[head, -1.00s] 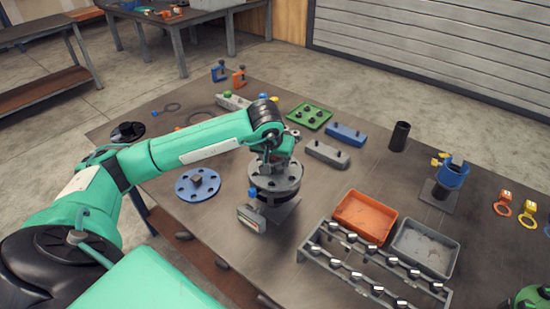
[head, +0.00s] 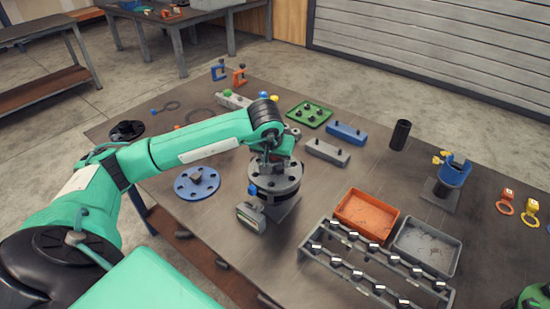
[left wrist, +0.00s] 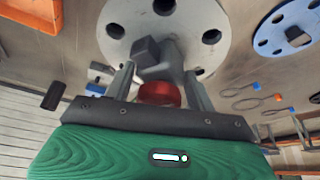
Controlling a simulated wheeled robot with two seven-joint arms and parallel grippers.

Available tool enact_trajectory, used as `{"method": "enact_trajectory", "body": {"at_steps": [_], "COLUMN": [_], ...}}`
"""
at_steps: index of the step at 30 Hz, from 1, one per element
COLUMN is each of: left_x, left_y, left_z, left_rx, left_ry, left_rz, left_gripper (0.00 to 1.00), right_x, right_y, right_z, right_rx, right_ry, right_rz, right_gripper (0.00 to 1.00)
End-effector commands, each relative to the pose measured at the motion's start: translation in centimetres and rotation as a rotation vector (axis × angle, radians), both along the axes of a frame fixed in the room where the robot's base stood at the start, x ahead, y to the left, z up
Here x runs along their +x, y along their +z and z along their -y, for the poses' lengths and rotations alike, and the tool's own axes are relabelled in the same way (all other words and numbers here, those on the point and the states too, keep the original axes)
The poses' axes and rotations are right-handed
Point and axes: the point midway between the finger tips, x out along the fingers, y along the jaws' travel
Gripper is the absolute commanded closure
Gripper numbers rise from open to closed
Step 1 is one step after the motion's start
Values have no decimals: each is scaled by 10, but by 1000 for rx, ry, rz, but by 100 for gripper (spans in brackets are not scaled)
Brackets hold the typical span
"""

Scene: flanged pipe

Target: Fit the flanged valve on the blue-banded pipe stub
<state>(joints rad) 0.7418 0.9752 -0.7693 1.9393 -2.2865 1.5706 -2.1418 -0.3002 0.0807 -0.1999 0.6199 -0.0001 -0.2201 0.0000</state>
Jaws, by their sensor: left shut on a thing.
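My left gripper (head: 273,163) points down over the table, shut on the upper part of the flanged valve (head: 287,181). The valve has a round grey flange with bolt holes; in the left wrist view its flange (left wrist: 116,22), a dark square block and a red part (left wrist: 160,94) show between and beyond the fingers (left wrist: 160,84). I see no clear blue band; the stub and any contact are largely hidden.
A small grey boxy device (head: 250,217) is just in front. A bolt rack (head: 335,268), orange tray (head: 347,224), grey tray (head: 405,255) and blue cradle stand (head: 453,174) are to the right.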

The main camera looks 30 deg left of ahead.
Motion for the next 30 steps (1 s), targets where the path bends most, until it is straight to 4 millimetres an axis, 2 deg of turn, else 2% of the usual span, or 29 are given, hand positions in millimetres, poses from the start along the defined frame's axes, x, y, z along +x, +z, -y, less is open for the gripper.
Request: {"method": "enact_trajectory", "body": {"at_steps": [6, 7, 9, 11, 18, 22, 26, 30], "left_x": [1, 1, 1, 1, 0, -2, -8, -19], "left_y": [2, 2, 2, 2, -1, 4, 21, 50], "left_z": [0, 0, 0, 0, 0, 1, 3, 6], "left_rx": [0, 0, 0, 0, 0, 0, 0, 1], "left_ry": [1, 1, 1, 1, 0, 0, 0, 0], "left_rz": [4, 4, 4, 3, -2, 0, 4, 8], "left_gripper": [95, 42, 29, 19, 19, 19, 19, 19], "right_x": [0, 0, 0, 0, 0, 0, 0, 0], "right_y": [1, 1, 1, 1, 0, -2, -8, -16], "right_z": [0, 0, 0, 0, 0, -1, -1, -2], "right_rx": [0, 0, 0, 0, 0, 1, 1, 2], "right_ry": [0, 0, 0, 0, 0, 0, -1, -1], "right_rz": [0, 0, 0, 0, 1, 1, 1, 1], "right_gripper": [64, 64, 64, 64, 64, 64, 64, 64]}}
